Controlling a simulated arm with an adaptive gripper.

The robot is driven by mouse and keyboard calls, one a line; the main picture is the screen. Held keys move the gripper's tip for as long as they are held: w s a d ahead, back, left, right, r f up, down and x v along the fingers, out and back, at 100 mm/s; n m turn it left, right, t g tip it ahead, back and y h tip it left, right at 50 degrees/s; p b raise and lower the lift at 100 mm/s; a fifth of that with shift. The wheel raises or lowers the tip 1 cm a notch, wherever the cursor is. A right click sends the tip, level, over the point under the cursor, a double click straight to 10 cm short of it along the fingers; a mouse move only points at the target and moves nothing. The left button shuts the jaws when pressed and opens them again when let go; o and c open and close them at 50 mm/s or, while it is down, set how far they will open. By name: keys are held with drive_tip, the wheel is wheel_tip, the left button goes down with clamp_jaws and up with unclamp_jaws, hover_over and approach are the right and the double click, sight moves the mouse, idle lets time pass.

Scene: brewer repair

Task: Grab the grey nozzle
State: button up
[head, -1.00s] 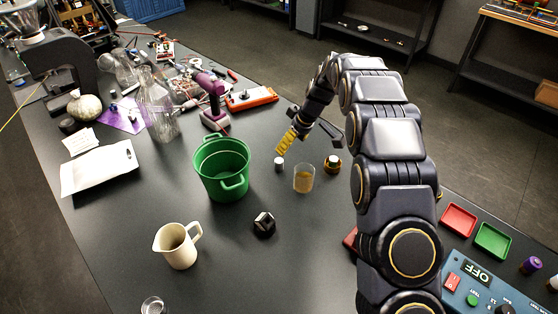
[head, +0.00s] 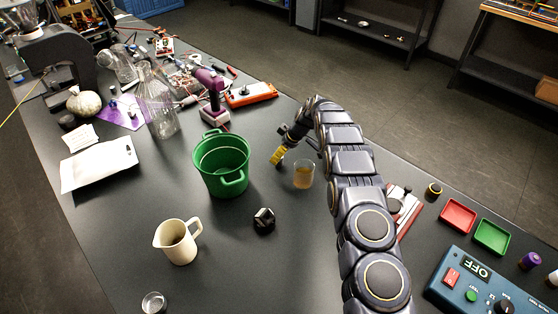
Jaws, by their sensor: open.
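My gripper (head: 279,156) is over the middle of the table, between the green bucket and the glass of amber liquid. It points down and to the left, with its yellow finger part low near the table; it is open. The small pale grey piece, likely the grey nozzle, stood at this spot in the earlier picture. It is now hidden, or nearly so, by the gripper's tip. I cannot tell whether the fingers are around it or touching it.
The green bucket (head: 221,165) stands close left of my gripper, and the glass (head: 303,175) close right. A small dark block (head: 264,219), a cream jug (head: 178,241) and a purple tool (head: 211,85) are around. Red (head: 458,215) and green (head: 492,236) trays lie right.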

drive_tip(key=shift+x, duration=1.45)
clamp_jaws()
